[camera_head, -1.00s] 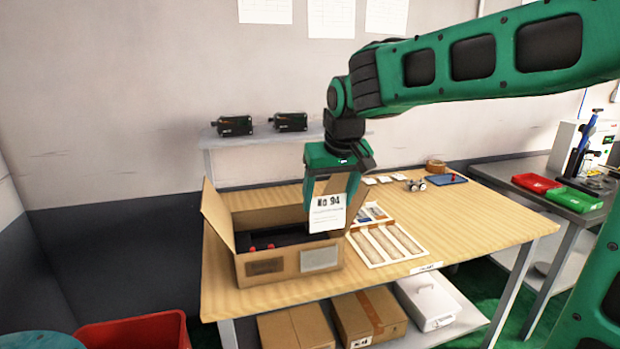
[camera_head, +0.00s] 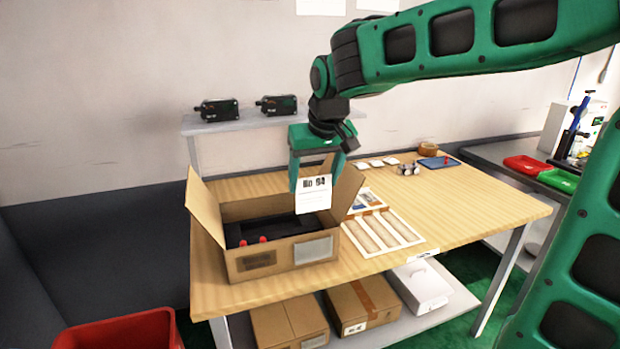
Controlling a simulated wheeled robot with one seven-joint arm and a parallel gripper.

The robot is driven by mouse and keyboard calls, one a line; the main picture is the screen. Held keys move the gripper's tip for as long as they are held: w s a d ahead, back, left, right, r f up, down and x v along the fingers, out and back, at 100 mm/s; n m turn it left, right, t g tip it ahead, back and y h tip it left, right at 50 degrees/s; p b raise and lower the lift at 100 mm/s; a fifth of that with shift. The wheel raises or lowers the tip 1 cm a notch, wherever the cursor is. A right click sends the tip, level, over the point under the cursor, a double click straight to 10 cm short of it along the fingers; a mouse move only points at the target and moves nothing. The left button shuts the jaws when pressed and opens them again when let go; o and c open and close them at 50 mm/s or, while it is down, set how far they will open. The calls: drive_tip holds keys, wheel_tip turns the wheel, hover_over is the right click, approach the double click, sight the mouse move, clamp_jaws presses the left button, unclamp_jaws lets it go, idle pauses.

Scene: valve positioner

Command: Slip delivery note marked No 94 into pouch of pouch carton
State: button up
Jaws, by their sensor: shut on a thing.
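The delivery note marked No 94 (camera_head: 313,195) is a white sheet hanging upright from my gripper (camera_head: 314,180). My gripper is shut on the note, pointing down over the right part of the open carton. The carton (camera_head: 280,272) stands on the table's left part with its flaps raised. A pale grey pouch (camera_head: 314,250) is on the right of its front face, below the note. The note is above the pouch and apart from it. A dark label (camera_head: 256,261) is on the left of the same face. A dark item with red knobs (camera_head: 262,240) lies inside.
A sectioned tray (camera_head: 381,233) lies right of the carton. The wooden table (camera_head: 470,205) is largely clear farther right. Cartons (camera_head: 363,306) and a white box (camera_head: 420,287) sit on the lower shelf. A red bin (camera_head: 120,332) stands at the front left.

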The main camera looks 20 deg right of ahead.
sight(314, 206)
drive_tip(key=shift+f, duration=3.65)
drive_tip(key=shift+s, duration=0.15)
drive_tip(key=shift+f, duration=2.5)
drive_tip(key=o, duration=1.1)
